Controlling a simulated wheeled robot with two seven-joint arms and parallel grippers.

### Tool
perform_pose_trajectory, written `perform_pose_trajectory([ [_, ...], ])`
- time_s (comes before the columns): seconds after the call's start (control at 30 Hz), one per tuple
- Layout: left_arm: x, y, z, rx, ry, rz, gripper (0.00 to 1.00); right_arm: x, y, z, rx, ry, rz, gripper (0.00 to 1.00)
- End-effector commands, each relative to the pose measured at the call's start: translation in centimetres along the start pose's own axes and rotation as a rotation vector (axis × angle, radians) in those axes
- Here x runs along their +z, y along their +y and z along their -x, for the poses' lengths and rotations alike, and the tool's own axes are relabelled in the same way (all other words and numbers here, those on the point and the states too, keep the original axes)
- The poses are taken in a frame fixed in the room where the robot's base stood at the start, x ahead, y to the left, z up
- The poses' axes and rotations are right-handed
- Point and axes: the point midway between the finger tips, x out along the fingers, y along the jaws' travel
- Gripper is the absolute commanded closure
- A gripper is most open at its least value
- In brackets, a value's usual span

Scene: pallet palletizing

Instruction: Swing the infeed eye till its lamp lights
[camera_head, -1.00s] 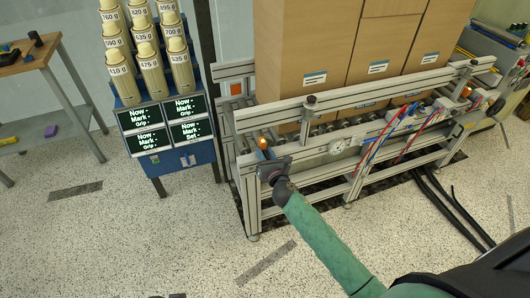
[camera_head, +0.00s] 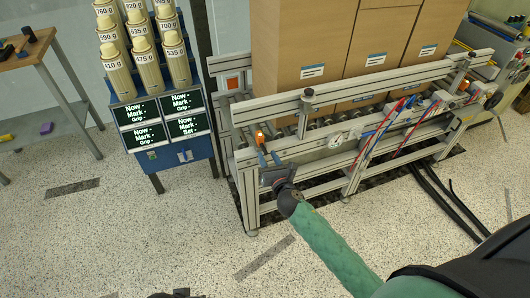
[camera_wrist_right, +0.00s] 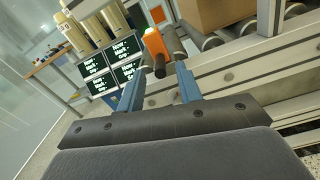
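The infeed eye, a small orange sensor (camera_head: 260,138) with a dark end, sits at the near left end of the conveyor rail. It also shows in the right wrist view (camera_wrist_right: 154,43), just beyond the fingertips. My right gripper (camera_head: 268,155) is just below and in front of it. Its two blue fingers are apart, with the eye lined up between their tips in the wrist view (camera_wrist_right: 158,72); I cannot tell whether they touch it.
Tall cardboard boxes (camera_head: 310,45) stand on the roller conveyor behind the aluminium rail (camera_head: 350,85). An orange square (camera_head: 233,83) is on the far side frame. A stand with bottles and screens (camera_head: 160,120) is left. Air hoses (camera_head: 375,130) hang right. The floor in front is open.

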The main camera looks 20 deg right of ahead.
Motion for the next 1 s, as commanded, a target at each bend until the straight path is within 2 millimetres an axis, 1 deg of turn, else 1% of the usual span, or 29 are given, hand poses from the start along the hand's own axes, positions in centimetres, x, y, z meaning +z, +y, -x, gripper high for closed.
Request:
perform_pose_trajectory([
  [0.03, 0.0, 0.0, -0.4, 0.002, 0.004, -0.002, 0.45, -0.1, 0.0, 0.6, 0.0, 0.0, 0.001, 0.65],
  [0.1, 0.0, 0.1, -0.5, 0.004, 0.007, -0.004, 0.45, -0.1, 0.0, 1.2, 0.0, 0.0, 0.001, 0.65],
  [0.23, -0.1, 0.2, -0.6, 0.007, 0.014, -0.01, 0.45, 0.0, 0.0, 1.9, 0.0, 0.0, 0.001, 0.65],
  [0.8, -0.3, 0.6, -0.4, 0.014, 0.019, -0.005, 0.45, 0.0, 0.0, 2.1, -0.003, 0.001, -0.008, 0.65],
  [0.87, -0.3, 0.6, -0.4, 0.014, 0.018, -0.003, 0.45, 0.0, 0.0, 2.4, -0.016, 0.007, -0.043, 0.65],
  [0.93, -0.3, 0.6, -0.2, 0.012, 0.016, -0.002, 0.45, -0.2, -0.2, 3.0, -0.049, 0.024, -0.13, 0.65],
  [1.0, -0.3, 0.5, -0.1, 0.009, 0.011, 0.0, 0.45, -0.5, -0.5, 4.2, -0.107, 0.049, -0.273, 0.65],
])
